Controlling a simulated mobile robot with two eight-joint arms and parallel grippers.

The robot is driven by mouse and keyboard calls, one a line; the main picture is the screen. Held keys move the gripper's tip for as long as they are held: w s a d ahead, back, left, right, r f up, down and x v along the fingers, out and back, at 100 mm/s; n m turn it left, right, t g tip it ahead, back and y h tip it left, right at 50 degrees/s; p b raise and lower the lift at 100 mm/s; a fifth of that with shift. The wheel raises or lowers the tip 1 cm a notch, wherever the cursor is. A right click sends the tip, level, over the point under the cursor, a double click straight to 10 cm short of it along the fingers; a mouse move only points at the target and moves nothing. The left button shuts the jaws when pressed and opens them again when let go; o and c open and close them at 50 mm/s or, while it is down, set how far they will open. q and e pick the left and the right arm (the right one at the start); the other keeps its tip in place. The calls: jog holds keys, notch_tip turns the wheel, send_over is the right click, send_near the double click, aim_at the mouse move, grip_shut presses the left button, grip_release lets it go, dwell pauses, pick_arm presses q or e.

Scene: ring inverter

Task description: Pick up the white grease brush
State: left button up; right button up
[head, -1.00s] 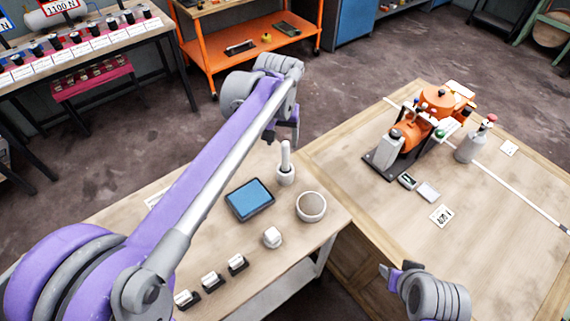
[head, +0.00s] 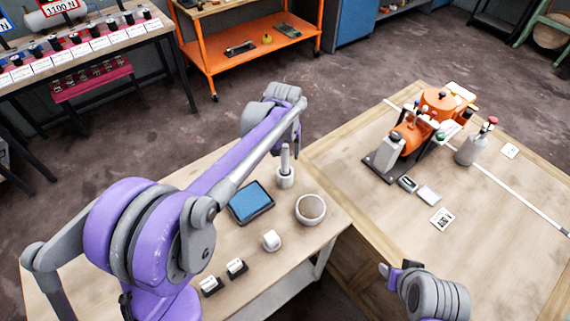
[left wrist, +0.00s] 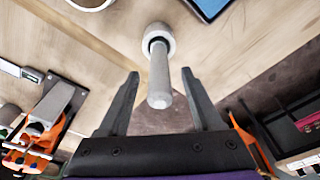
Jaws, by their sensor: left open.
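The white grease brush (head: 285,160) stands upright in a small white round holder (head: 286,178) at the back of the wooden bench. In the left wrist view its pale handle (left wrist: 159,80) points toward the camera, with the holder (left wrist: 157,38) behind it. My left gripper (left wrist: 160,73) is open, and the handle appears between its two fingers with gaps on both sides. Nothing is held. In the head view my left arm's wrist hangs just behind the brush and largely hides the fingers. My right gripper (head: 386,272) shows at the lower right; its jaw opening is unclear.
A blue-topped tray (head: 250,202) lies left of the holder. Black-based blocks (head: 236,267) are at the front. An orange machine (head: 410,135) stands on the right table.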

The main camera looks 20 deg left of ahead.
pick_arm(q)
jog(key=shift+f, duration=0.2)
grip_shut()
jog(key=shift+r, duration=0.1)
